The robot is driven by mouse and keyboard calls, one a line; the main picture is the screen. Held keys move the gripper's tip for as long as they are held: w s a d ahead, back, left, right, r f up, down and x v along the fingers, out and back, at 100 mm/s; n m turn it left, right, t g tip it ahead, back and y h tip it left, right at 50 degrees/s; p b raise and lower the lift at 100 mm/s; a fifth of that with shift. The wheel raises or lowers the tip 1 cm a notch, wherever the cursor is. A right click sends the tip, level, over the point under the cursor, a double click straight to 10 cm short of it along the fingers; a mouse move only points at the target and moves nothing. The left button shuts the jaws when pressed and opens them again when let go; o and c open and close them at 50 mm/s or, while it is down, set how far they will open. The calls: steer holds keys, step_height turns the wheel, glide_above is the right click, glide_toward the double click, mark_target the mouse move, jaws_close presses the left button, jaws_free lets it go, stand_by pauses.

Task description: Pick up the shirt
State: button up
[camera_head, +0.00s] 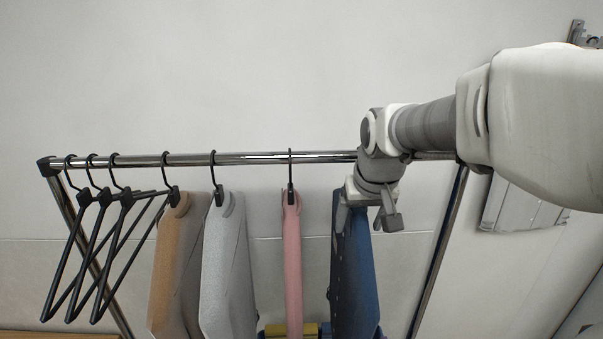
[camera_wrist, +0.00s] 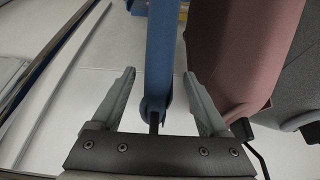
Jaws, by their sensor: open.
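A blue shirt (camera_head: 353,275) hangs from the rail below my gripper (camera_head: 367,222) in the head view. My gripper is open, with its fingers pointing down at the top of the blue shirt. In the wrist view the blue shirt (camera_wrist: 162,45) shows edge-on between the two spread fingers of my gripper (camera_wrist: 158,76), with a visible gap on each side. The fingers do not appear closed on it. The upper part of its hanger is hidden behind my wrist in the head view.
A metal rail (camera_head: 250,159) runs across the rack. A pink shirt (camera_head: 292,260), a grey shirt (camera_head: 225,265) and a tan shirt (camera_head: 178,265) hang to the left. Several empty black hangers (camera_head: 88,255) are at the far left. A rack post (camera_head: 440,250) stands to the right.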

glide_above(348, 266)
steer(key=w+d, duration=0.2)
step_height(348, 266, down, 4)
steer(key=shift+w+a+f+p, duration=0.15)
steer(key=shift+f+p, duration=0.05)
steer(key=shift+p, duration=0.2)
jaws_close()
steer(key=shift+r, duration=0.1)
stand_by(0.8)
